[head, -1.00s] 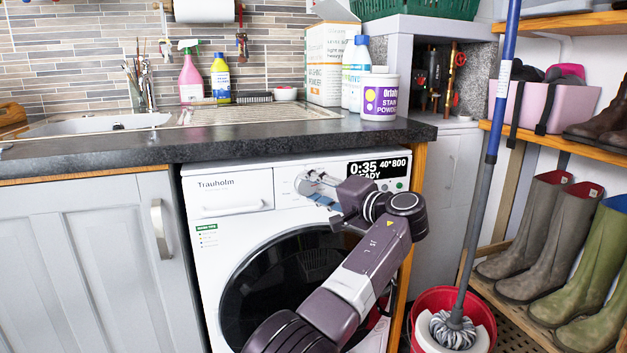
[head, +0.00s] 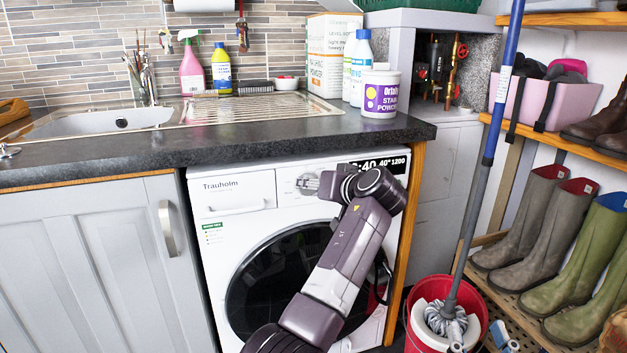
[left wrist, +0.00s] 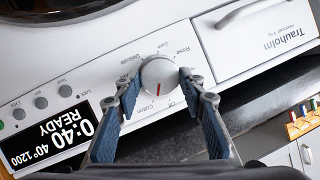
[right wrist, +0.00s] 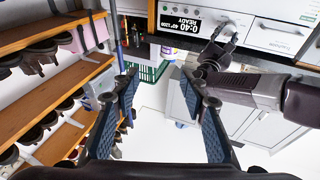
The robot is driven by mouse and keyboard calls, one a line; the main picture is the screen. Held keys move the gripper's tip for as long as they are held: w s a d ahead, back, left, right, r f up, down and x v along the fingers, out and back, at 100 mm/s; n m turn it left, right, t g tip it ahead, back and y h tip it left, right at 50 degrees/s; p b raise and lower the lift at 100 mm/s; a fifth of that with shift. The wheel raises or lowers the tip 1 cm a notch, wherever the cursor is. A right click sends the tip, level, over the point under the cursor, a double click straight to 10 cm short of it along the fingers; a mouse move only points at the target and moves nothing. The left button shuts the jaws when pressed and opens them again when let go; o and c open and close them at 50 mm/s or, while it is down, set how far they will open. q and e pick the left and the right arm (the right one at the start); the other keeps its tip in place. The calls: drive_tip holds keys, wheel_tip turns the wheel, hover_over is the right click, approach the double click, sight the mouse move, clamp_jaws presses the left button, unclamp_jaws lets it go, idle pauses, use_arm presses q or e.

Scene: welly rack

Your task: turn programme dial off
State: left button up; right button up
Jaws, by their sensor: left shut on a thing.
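The programme dial (left wrist: 160,77) is a round white knob with a red mark on the front panel of the white washing machine (head: 235,235). In the left wrist view the mark points down the picture, between the "Cotton" and "Off" labels. My left gripper (left wrist: 160,80) is shut on the dial, one blue-padded finger on each side. In the head view its wrist hides most of the dial. The display (left wrist: 47,134) reads 0:40 READY, 40° 1200. My right gripper (right wrist: 159,85) is open and empty, away from the machine.
The dark worktop (head: 230,138) overhangs the machine just above the panel. The detergent drawer (left wrist: 262,38) is beside the dial. A mop (head: 480,170) stands in a red bucket (head: 420,308) at right, before the boot rack (head: 590,145).

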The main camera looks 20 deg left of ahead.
use_arm(q)
drive_tip(key=shift+s+a+n+t+h+p, duration=0.1)
drive_tip(key=shift+n+t+h+p, duration=0.2)
drive_tip(key=shift+n+h+p, duration=0.45)
drive_tip(key=shift+s+a+n+t+h+p, duration=0.1)
drive_tip(key=shift+n+t+h+p, duration=0.3)
drive_tip(key=shift+n, duration=0.55)
use_arm(e)
wheel_tip(320, 180, down, 14)
drive_tip(key=s+d+g+h, duration=0.2)
drive_tip(key=g, duration=0.5)
drive_tip(key=shift+s+d+f, duration=0.15)
drive_tip(key=shift+d, duration=0.05)
use_arm(q)
drive_tip(key=o, duration=1.2)
drive_tip(key=shift+w, duration=0.1)
drive_tip(key=shift+c, duration=0.2)
